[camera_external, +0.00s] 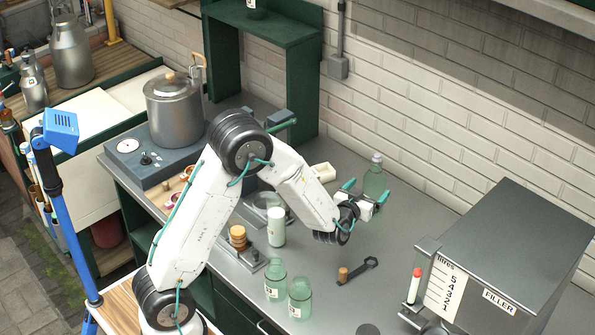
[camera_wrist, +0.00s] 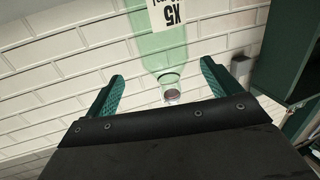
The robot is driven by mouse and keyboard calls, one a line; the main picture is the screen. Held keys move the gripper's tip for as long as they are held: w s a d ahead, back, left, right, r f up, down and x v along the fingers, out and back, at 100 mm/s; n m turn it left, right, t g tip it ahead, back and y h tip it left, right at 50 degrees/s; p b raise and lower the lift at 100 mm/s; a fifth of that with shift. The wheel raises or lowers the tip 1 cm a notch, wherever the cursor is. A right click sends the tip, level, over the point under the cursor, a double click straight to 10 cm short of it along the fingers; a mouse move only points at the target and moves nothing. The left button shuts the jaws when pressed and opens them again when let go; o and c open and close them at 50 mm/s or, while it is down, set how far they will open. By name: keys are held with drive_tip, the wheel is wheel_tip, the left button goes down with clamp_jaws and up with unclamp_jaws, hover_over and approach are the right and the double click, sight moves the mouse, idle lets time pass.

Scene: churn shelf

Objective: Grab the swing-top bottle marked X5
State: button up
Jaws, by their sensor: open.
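The swing-top bottle marked X5 (camera_external: 375,180) is pale green glass and stands upright on the grey counter near the brick wall. In the wrist view the bottle (camera_wrist: 160,45) appears upside down, its label reading X5 and its neck pointing down the picture. My gripper (camera_external: 366,190) is open, with teal fingers at the bottle's near side. In the wrist view my gripper (camera_wrist: 162,88) has one finger to each side of the bottle's neck, with gaps on both sides. I cannot tell how deep the bottle sits between the fingers.
Two green bottles (camera_external: 275,281) (camera_external: 300,298) and a white-filled bottle (camera_external: 276,230) stand on the counter in front. A cork and dark tool (camera_external: 358,270) lie right of them. A grey filler box (camera_external: 515,255) stands at right. A steel pot (camera_external: 174,112) is at back left.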

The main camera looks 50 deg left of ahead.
sight(377, 175)
drive_tip(key=shift+w+f+t+y, duration=0.25)
drive_tip(key=shift+f+t+y, duration=0.15)
drive_tip(key=shift+f, duration=0.05)
drive_tip(key=x, duration=0.7)
drive_tip(key=shift+w+a+r, duration=0.15)
drive_tip(key=shift+w+a, duration=0.05)
drive_tip(key=shift+a, duration=0.2)
drive_tip(key=c, duration=1.2)
drive_tip(key=shift+c, duration=0.4)
drive_tip(key=shift+r, duration=0.1)
